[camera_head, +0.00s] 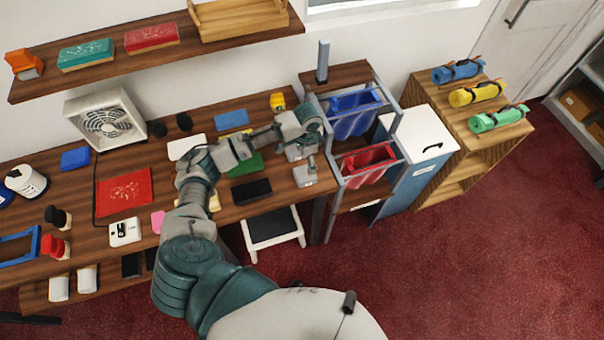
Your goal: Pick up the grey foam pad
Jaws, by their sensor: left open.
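My left arm reaches from the bottom of the view across the wooden counter (75,222) to its right end. My left gripper (305,143) is there, open, with its fingers pointing down. A small grey piece (296,153), which looks like the grey foam pad, lies on the counter just under and beside the fingers. The gripper partly hides it, and I cannot tell whether they touch. A grey metal device (306,176) stands close in front of it. My right gripper is not in view.
Green (246,165), black (251,191), blue (232,119) and white (186,147) pads lie left of the gripper. A yellow item (277,102) stands behind. A shelf (185,48) overhangs the back.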

